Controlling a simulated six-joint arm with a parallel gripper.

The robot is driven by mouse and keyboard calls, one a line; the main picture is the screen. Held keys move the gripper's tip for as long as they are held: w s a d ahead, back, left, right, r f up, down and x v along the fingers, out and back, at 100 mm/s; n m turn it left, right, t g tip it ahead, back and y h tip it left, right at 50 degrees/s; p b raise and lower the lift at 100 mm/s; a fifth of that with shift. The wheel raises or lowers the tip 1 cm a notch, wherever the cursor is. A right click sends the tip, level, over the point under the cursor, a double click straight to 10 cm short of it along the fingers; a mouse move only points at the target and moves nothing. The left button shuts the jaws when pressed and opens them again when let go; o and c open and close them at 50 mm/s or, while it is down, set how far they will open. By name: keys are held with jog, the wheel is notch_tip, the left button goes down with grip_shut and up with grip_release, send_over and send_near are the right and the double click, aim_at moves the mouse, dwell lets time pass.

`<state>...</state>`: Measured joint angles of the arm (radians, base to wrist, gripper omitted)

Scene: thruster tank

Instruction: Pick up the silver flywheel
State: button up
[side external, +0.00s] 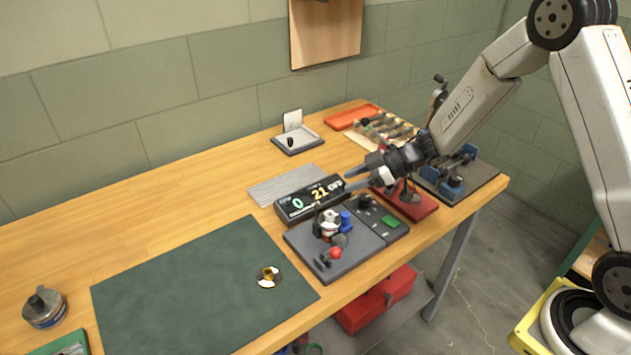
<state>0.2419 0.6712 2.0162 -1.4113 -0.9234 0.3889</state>
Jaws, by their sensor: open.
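A small shiny disc with a gold-coloured centre (269,277) lies on the dark green mat (190,290), near its right side. It looks like the silver flywheel, but it is small and its outline is hard to make out. My gripper (352,181) is above the right part of the bench, behind and to the right of the disc and well apart from it. It points left, is open and holds nothing that I can see.
A grey device with a silver part (330,226) and a red knob (335,253) stands between the mat and my gripper. A display box (310,198) is behind it. A round metal can (45,307) stands at far left. The mat's left part is clear.

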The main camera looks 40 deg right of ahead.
aim_at(327, 214)
jog(key=shift+s+a+f+n+g+y, duration=0.2)
jog(key=shift+a+f+n+g+y, duration=0.3)
jog(key=shift+a+f, duration=0.6)
jog(key=shift+s+a+f+n+g+y, duration=0.15)
jog(key=shift+a+f+n+g+y, duration=0.35)
jog(key=shift+a, duration=1.05)
jog(key=shift+s+a+f+n+g+y, duration=0.25)
jog(key=shift+a+f+g+y, duration=0.6)
jog(key=shift+a, duration=0.45)
jog(key=shift+f, duration=0.1)
grip_shut()
